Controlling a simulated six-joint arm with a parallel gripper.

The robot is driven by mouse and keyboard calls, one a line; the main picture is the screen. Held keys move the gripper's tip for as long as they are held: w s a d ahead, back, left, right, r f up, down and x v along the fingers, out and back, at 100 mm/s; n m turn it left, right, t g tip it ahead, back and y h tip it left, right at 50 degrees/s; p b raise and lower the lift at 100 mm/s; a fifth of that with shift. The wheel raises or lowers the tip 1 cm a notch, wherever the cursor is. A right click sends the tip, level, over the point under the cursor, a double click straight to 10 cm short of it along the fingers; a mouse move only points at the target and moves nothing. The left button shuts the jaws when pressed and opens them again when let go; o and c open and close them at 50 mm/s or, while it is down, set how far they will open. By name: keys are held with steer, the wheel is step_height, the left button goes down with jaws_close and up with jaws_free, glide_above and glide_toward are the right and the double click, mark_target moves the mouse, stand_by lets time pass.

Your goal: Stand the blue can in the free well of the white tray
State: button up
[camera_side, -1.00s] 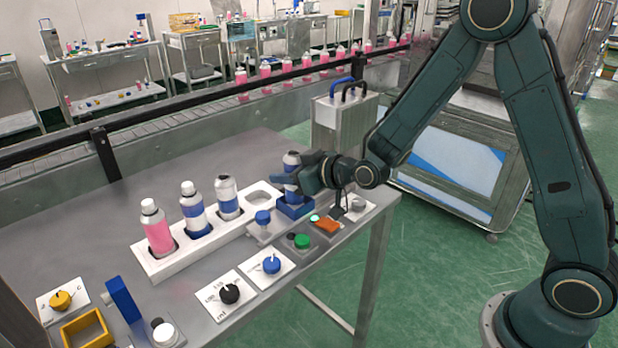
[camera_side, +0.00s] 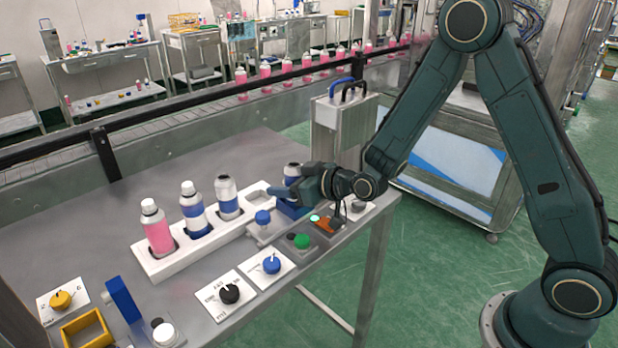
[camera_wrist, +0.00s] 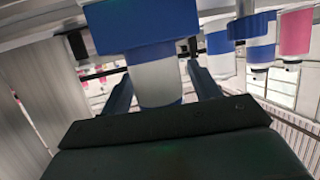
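The blue can (camera_side: 293,170) stands in a blue holder block (camera_side: 290,209), right of the white tray (camera_side: 160,268). My gripper (camera_side: 287,190) is low at the can, partly covering it. In the wrist view the can (camera_wrist: 157,78) is between the two fingers (camera_wrist: 160,75), below the blue block (camera_wrist: 125,27) in that picture. The fingers look open, with a narrow gap visible on the right side; contact on the left is unclear. The tray's free well (camera_side: 262,193) is at its right end. The other wells hold a pink bottle (camera_side: 157,230) and two blue-banded bottles (camera_side: 194,212) (camera_side: 227,200).
A blue-knobbed fixture (camera_side: 263,219) stands between the tray and front edge. A green button (camera_side: 302,241), orange switch (camera_side: 325,224) and dial panels (camera_side: 230,294) line that edge. A metal box with handles (camera_side: 340,125) stands behind. The table (camera_side: 90,225) is clear left of the tray.

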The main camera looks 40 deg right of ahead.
steer(key=shift+v, duration=3.8)
steer(key=shift+r, duration=0.1)
steer(key=s+r+g, duration=0.4)
steer(key=s+r, duration=0.5)
steer(key=s, duration=0.2)
steer(key=shift+d+n+g, duration=0.3)
steer(key=shift+d+n, duration=0.1)
steer(key=shift+d, duration=0.05)
steer(key=shift+o, duration=0.2)
steer(key=s+d+r+m+g+h, duration=0.1)
steer(key=s+d+r, duration=0.1)
steer(key=s, duration=0.6)
steer(key=s+d+r+m+g+h, duration=0.1)
steer(key=s+d+m+g, duration=0.1)
steer(key=s, duration=0.7)
steer(key=shift+r+g+h, duration=0.3)
steer(key=shift+r, duration=0.1)
steer(key=shift+o, duration=0.3)
steer(key=shift+w, duration=0.15)
